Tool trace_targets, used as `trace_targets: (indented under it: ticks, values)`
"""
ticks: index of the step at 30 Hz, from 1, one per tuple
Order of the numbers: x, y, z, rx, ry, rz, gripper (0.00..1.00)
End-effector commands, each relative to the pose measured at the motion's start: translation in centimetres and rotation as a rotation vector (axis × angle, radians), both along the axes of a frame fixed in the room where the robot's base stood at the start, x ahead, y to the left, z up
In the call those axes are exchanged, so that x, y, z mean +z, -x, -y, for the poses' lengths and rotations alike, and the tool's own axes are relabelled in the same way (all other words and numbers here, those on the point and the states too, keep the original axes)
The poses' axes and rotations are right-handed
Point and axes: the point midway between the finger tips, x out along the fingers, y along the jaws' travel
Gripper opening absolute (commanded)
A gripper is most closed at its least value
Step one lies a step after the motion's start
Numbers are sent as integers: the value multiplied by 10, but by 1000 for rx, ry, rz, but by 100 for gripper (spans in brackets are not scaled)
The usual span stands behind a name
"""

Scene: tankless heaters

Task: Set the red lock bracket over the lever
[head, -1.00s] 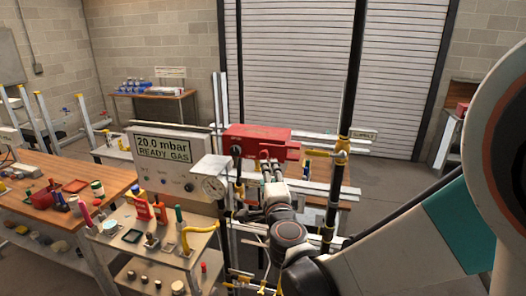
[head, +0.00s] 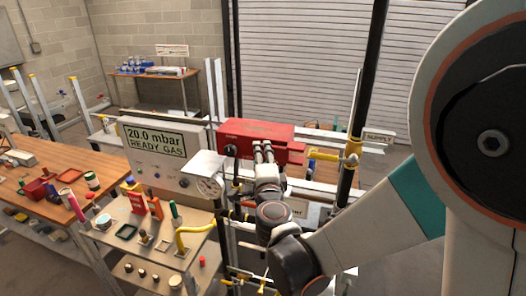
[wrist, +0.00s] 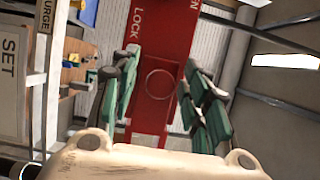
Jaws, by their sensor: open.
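The red lock bracket (head: 242,131) is a long red box shape in front of the shutter, just right of the pressure display. In the wrist view its red face (wrist: 155,95) with the word LOCK lies between my finger pads. My gripper (head: 263,149) is open at the bracket's front side; in the wrist view its green pads (wrist: 160,95) stand apart on either side of the red face. I cannot tell if they touch it. A yellow lever-like handle (head: 326,156) shows at the valve on the black pipe, right of the bracket. Anything behind the bracket is hidden.
A black upright pipe (head: 367,95) with a SUPPLY tag stands at the right.

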Motion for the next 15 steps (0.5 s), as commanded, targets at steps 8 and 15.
trace_targets:
  ticks: [8,15]
  values:
    - [0,0,0,0,0,0,2]
    - [-1,3,12,-2,0,0,0]
